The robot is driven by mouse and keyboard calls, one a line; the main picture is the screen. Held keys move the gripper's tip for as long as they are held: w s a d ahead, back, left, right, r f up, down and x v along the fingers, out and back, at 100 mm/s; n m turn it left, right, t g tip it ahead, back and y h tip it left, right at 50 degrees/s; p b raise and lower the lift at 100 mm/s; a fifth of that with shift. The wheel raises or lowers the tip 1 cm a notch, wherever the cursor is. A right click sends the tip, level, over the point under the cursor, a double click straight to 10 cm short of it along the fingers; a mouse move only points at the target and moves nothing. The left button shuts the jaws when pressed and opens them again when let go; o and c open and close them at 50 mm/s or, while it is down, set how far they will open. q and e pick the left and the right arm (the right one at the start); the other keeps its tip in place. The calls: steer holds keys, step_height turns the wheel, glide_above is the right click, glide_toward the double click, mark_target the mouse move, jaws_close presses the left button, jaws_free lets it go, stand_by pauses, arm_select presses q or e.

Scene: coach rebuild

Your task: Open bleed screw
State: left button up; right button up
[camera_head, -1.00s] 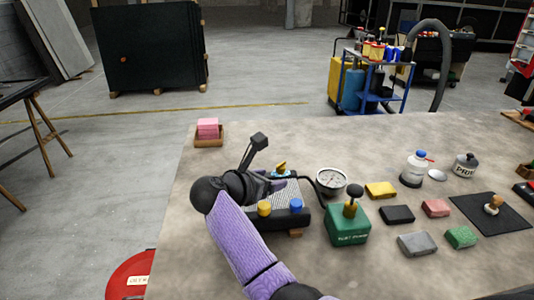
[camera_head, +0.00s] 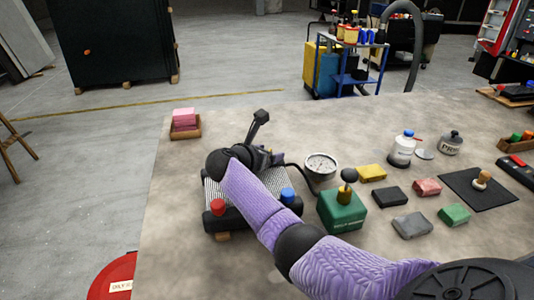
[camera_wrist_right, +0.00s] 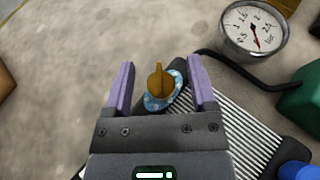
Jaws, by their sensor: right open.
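The bleed screw (camera_wrist_right: 157,80) is a brass wing-shaped screw on a round blue-and-white patterned base in the right wrist view. My right gripper (camera_wrist_right: 161,82) is open, with one lilac finger on each side of the screw and a visible gap to each. It appears not to be gripping it. In the head view my right gripper (camera_head: 268,157) is over the back of a ribbed black radiator-like unit (camera_head: 232,224), and my arm hides the screw. A red cap (camera_head: 218,207) and a blue cap (camera_head: 288,196) are on its front edge. My left gripper is not in view.
A round dial gauge (camera_head: 321,165) with a black hose stands right of the unit. A green box with a black knob (camera_head: 342,212) is in front of it. A pink stack in a tray (camera_head: 185,123) is at the back left.

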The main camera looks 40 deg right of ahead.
jaws_close()
steer(key=shift+a+r+n+t+p, duration=0.1)
steer(key=shift+n+t+p, duration=0.4)
steer(key=shift+t+p, duration=0.15)
steer(key=n+t+y+p, duration=0.2)
steer(key=n+t+p, duration=0.1)
steer(key=p, duration=0.2)
steer(key=n+t+y+p, duration=0.3)
steer(key=p, duration=0.3)
steer(key=shift+r+n, duration=0.15)
steer(key=shift+n, duration=0.25)
steer(key=shift+f+n+t+y+p, duration=0.2)
steer(key=shift+n+t+y+p, duration=0.25)
steer(key=shift+p, duration=0.2)
